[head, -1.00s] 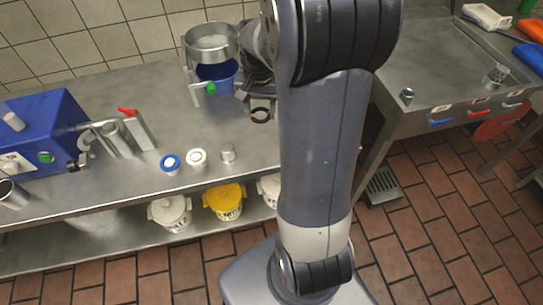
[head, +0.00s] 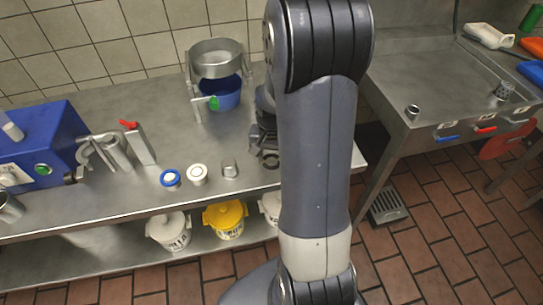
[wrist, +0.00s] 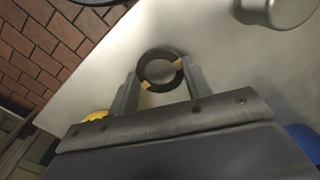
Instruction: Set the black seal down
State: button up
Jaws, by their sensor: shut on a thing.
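The black seal (wrist: 160,51) is a dark ring held between the two fingers of my gripper (wrist: 162,75) in the wrist view. The yellow finger pads touch it on opposite sides, and its open middle shows pale steel below. In the head view the seal (head: 270,166) hangs under my gripper (head: 267,150), over the steel counter (head: 150,190) near its front edge. My arm hides part of the counter to the right. I cannot tell how far the seal is above the surface.
Behind are a steel pan on a stand (head: 216,62) and a blue bowl (head: 226,95). A steel object (wrist: 275,10) shows in the wrist view.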

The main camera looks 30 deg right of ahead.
jog(key=shift+f+b, duration=0.45)
jog(key=shift+f, duration=0.15)
jog(key=o, duration=1)
notch_tip(320, 180, up, 13)
jog(key=shift+r+p, duration=0.2)
jog(key=shift+p, duration=1.05)
jog(key=shift+f, duration=0.1)
notch_tip(320, 180, down, 13)
jog(key=shift+r+b, duration=0.2)
jog(key=shift+b, duration=0.85)
jog(key=shift+f, duration=0.1)
